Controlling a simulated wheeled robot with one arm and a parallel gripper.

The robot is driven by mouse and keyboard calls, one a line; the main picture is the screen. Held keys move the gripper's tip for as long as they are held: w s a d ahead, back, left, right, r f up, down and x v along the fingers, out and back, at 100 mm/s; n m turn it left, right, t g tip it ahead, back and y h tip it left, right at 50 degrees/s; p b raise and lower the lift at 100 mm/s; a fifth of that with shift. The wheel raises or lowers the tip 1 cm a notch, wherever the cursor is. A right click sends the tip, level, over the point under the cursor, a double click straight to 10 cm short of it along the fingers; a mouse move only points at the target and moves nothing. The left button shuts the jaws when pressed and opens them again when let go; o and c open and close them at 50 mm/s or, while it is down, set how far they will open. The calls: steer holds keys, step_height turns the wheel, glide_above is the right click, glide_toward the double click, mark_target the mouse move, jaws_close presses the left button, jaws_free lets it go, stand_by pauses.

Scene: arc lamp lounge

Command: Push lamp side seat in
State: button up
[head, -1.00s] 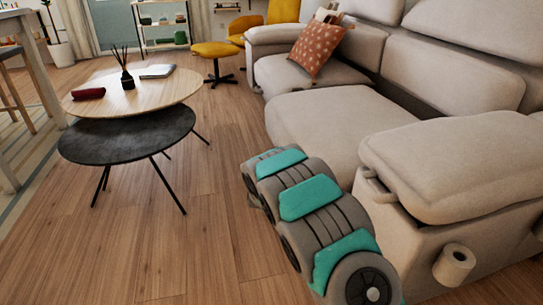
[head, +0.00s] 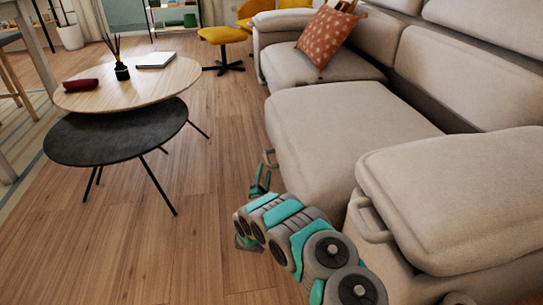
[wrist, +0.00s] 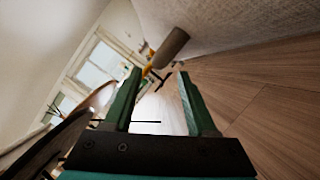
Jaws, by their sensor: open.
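The near sofa seat (head: 345,125) is a beige cushion that stands further out over the floor than the far seat (head: 310,68). No lamp is in view, so I cannot tell from it which seat is lamp side. A small bar handle (head: 270,157) shows at the near seat's front face. My gripper (head: 261,180) is open and empty, low beside that front face and just below the handle. In the wrist view my gripper (wrist: 160,78) shows both green fingers apart, with a brownish cylinder (wrist: 171,47), perhaps the handle, just beyond their tips.
The armrest (head: 455,195) with its own handle (head: 370,220) stands close at right. A two-level round table (head: 115,135) stands left, with bare wood floor between it and the sofa. A yellow stool (head: 222,36) and patterned cushion (head: 326,42) are further back.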

mark_target(267, 159)
steer(key=shift+b+x, duration=0.4)
steer(key=shift+x, duration=3.1)
steer(key=shift+c, duration=0.2)
jaws_close()
